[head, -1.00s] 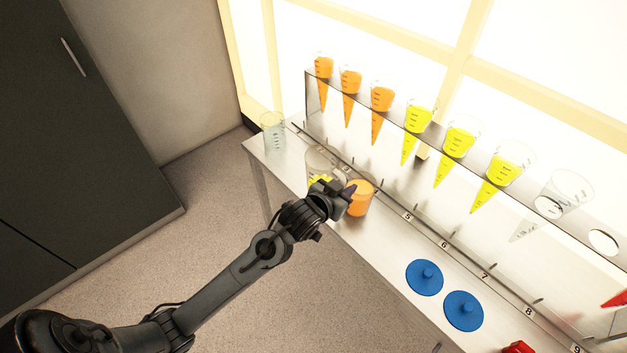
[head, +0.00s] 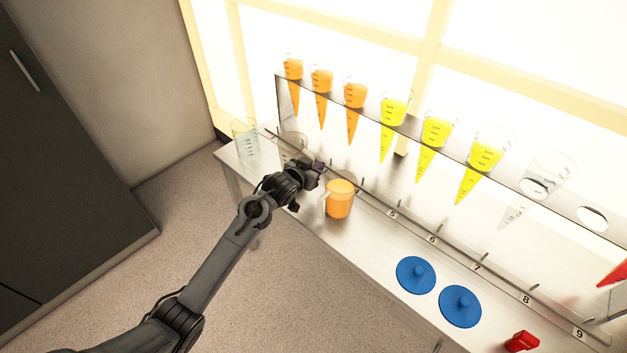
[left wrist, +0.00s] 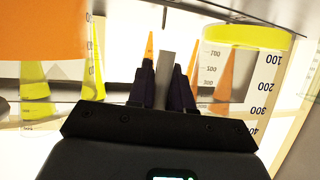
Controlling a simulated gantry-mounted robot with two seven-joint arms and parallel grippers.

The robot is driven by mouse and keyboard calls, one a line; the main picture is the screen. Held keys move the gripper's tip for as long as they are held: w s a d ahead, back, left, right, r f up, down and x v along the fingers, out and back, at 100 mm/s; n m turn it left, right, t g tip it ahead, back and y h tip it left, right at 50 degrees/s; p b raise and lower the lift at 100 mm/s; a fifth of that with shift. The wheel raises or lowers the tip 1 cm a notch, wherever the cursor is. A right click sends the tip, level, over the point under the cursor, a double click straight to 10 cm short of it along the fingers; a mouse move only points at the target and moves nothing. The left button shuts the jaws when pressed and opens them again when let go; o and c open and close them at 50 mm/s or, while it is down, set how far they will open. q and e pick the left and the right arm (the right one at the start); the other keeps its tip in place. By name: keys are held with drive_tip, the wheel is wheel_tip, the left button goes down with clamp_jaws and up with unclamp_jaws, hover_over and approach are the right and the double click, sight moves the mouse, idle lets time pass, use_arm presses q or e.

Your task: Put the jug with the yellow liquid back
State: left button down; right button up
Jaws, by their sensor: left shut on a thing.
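The clear jug with the yellow liquid (head: 291,143) stands or hangs just behind my left gripper in the head view, at the far left part of the bench. Its yellow layer is hidden there. In the left wrist view the jug (left wrist: 267,75) fills the right side, with measuring numbers and a yellow layer. My left gripper (head: 314,176) is shut on a narrow grey bar, apparently the jug's handle, seen between the fingers (left wrist: 165,76) in the left wrist view. I cannot tell whether the jug's base touches the bench. My right gripper is not in view.
An orange jug (head: 340,200) stands close to the right of my left gripper. A clear beaker (head: 244,138) stands at the left end. A rack of orange and yellow cones (head: 436,130) runs behind. Two blue lids (head: 416,275) lie farther right.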

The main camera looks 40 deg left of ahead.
use_arm(q)
wheel_tip(320, 180, down, 4)
drive_tip(key=shift+f+b, duration=0.1)
drive_tip(key=shift+b, duration=0.75)
drive_tip(key=shift+f, duration=0.35)
drive_tip(key=shift+w, duration=0.1)
drive_tip(key=c, duration=1)
unclamp_jaws()
drive_tip(key=shift+f, duration=0.15)
drive_tip(key=shift+c, duration=0.2)
